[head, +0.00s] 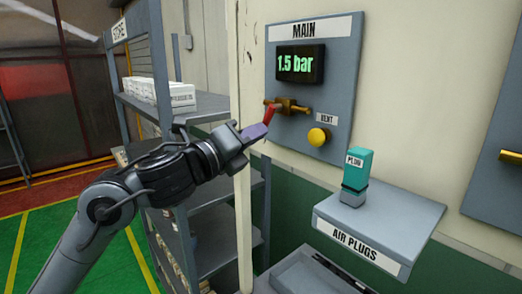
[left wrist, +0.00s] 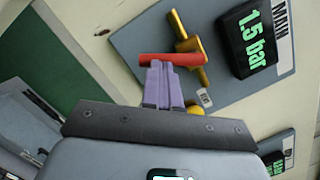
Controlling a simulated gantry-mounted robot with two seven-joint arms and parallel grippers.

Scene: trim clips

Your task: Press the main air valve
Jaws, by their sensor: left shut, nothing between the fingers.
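The main air valve has a brass body (head: 290,106) and a red lever (head: 270,117) that slants downward, on the grey MAIN panel (head: 345,95). The display (head: 300,64) above it reads 1.5 bar. My left gripper (head: 262,131) is shut and empty, its purple fingertips at the lower end of the red lever. In the left wrist view the fingertips (left wrist: 160,68) meet or nearly meet the red lever (left wrist: 172,60), with the brass valve (left wrist: 187,42) beyond. I cannot tell whether they touch. My right gripper is out of view.
A yellow VENT knob (head: 318,137) sits right of and below the valve. A teal PLUG (head: 357,170) stands on the AIR PLUGS shelf (head: 405,215) below. Grey shelving (head: 205,112) with white boxes (head: 162,92) stands left, beside the arm.

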